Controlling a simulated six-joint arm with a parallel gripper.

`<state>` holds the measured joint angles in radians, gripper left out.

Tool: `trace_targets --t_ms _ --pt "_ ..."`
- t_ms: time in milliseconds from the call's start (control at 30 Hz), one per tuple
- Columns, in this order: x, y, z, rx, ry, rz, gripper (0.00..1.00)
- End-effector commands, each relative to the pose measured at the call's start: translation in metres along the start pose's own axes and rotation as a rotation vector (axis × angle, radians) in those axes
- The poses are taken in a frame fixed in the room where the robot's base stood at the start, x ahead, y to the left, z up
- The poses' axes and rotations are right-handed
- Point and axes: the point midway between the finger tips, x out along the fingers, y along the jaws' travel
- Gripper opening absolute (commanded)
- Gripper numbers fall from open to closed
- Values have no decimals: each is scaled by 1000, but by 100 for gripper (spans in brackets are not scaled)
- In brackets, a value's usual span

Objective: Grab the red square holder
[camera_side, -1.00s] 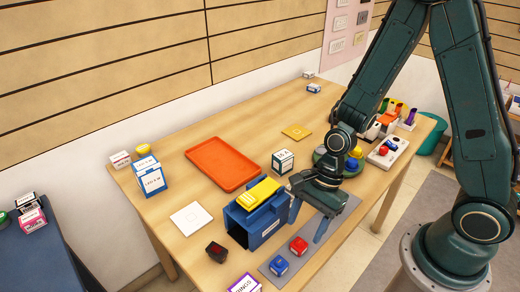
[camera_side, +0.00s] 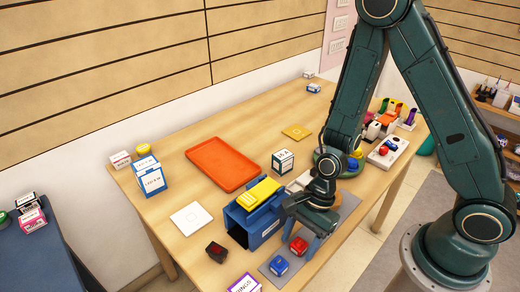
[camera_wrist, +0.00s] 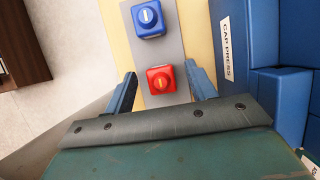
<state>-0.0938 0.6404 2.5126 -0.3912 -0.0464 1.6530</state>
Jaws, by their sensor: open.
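The red square holder (camera_side: 299,246) sits on a grey strip (camera_side: 283,257) near the table's front edge. In the wrist view the red holder (camera_wrist: 161,80) lies between my two fingers, with gaps on both sides. My gripper (camera_wrist: 160,70) is open and empty, pointing down. In the side view my gripper (camera_side: 302,238) is low over the red holder, which shows just below its body. I cannot tell exactly how far the fingertips reach down beside it. A blue square holder (camera_side: 279,266) stands on the same strip, apart from the red one; it also shows in the wrist view (camera_wrist: 148,19).
A blue cap press (camera_side: 262,222) with a yellow top (camera_side: 258,192) stands close beside my gripper. A dark red-topped block (camera_side: 217,252) and a purple-white box (camera_side: 245,284) are near the front. An orange tray (camera_side: 222,165) lies farther back.

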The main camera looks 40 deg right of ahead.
Motion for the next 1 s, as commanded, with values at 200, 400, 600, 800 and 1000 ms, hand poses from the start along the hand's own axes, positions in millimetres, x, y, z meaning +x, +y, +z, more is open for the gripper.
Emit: trace_targets --t_ms 200,400,600,800,1000 --pt "0 0 0 0 0 0 56" --pt "0 0 0 0 0 0 56" --pt "0 0 0 0 0 0 23" --pt "0 0 0 0 0 0 8" --pt "-1 0 0 0 0 0 8"
